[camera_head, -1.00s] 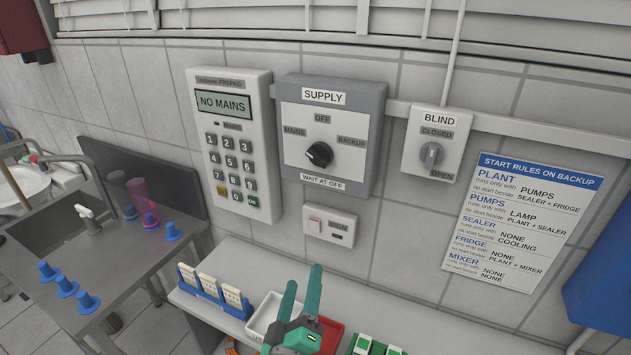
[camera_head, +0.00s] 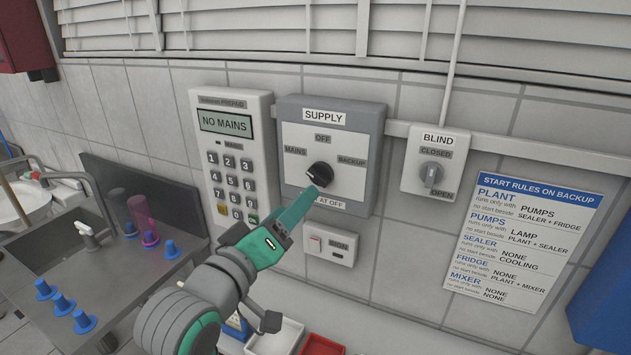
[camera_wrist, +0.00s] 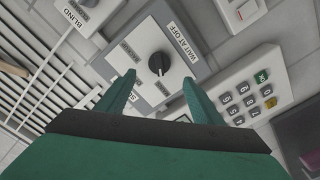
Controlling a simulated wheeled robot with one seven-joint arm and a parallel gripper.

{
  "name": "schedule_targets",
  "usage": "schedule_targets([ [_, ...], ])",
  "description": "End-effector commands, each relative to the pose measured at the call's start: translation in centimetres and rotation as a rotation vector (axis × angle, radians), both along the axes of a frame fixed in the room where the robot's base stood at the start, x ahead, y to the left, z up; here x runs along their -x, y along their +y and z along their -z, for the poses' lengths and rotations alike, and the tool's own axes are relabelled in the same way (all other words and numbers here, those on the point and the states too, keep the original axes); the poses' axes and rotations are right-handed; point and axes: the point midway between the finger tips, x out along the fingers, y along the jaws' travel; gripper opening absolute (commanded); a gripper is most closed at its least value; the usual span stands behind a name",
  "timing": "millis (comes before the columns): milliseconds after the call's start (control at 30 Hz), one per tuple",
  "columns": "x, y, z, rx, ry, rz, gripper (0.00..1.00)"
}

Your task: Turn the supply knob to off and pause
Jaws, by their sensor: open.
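The supply panel (camera_head: 380,150) is a grey-framed white box on the tiled wall, marked MAINS, OFF and BACKUP, with WAIT AT OFF below. Its black round knob (camera_head: 319,174) sits in the middle. In the wrist view the knob (camera_wrist: 158,63) has a pale line that appears to point toward MAINS. My gripper (camera_head: 300,208) has green fingers and reaches up in front of the panel's lower part, partly covering WAIT AT OFF. In the wrist view my gripper (camera_wrist: 159,79) is open and empty, its fingertips either side of the knob in the picture. I cannot tell whether they touch the panel.
A prepaid keypad meter (camera_head: 233,155) reading NO MAINS is left of the panel. A blind switch (camera_head: 436,165) is on the right, and a small sign switch (camera_head: 330,244) below. A rules sheet (camera_head: 523,240) hangs farther right. A sink (camera_head: 60,250) stands left.

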Motion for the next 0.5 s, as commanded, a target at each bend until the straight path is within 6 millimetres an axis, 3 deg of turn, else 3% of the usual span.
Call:
schedule_targets([
  [167, -0.8, -0.4, -0.2, -0.004, 0.005, 0.004, 0.61],
  [500, -6.0, -2.5, -0.1, -0.004, 0.005, 0.004, 0.61],
])
